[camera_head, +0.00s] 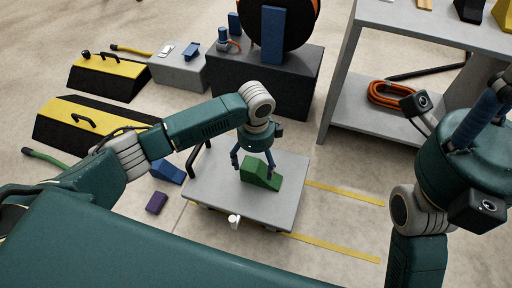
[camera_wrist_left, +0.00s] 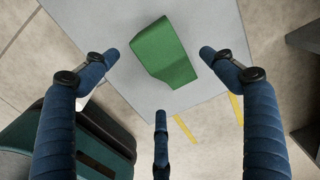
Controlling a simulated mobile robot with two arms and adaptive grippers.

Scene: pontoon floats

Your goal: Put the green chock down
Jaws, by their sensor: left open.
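The green chock (camera_head: 264,174) rests on the grey top of a low cart (camera_head: 212,192), right of its middle. My left gripper (camera_head: 254,162) is directly above the chock, with its blue fingers spread. In the left wrist view the chock (camera_wrist_left: 164,52) lies on the grey cart top (camera_wrist_left: 222,28), between and beyond the open fingers (camera_wrist_left: 160,78). Gaps show between the fingertips and the chock. My right gripper (camera_head: 474,112) shows only in part at the right edge, its blue fingers pointing up; their opening is unclear.
A blue wedge (camera_head: 168,173) and a purple block (camera_head: 156,203) lie on the floor left of the cart. Yellow-black ramps (camera_head: 95,125) stand further left. A dark plinth (camera_head: 265,85) bears a cable reel. A grey shelf with an orange coil (camera_head: 392,95) stands at right.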

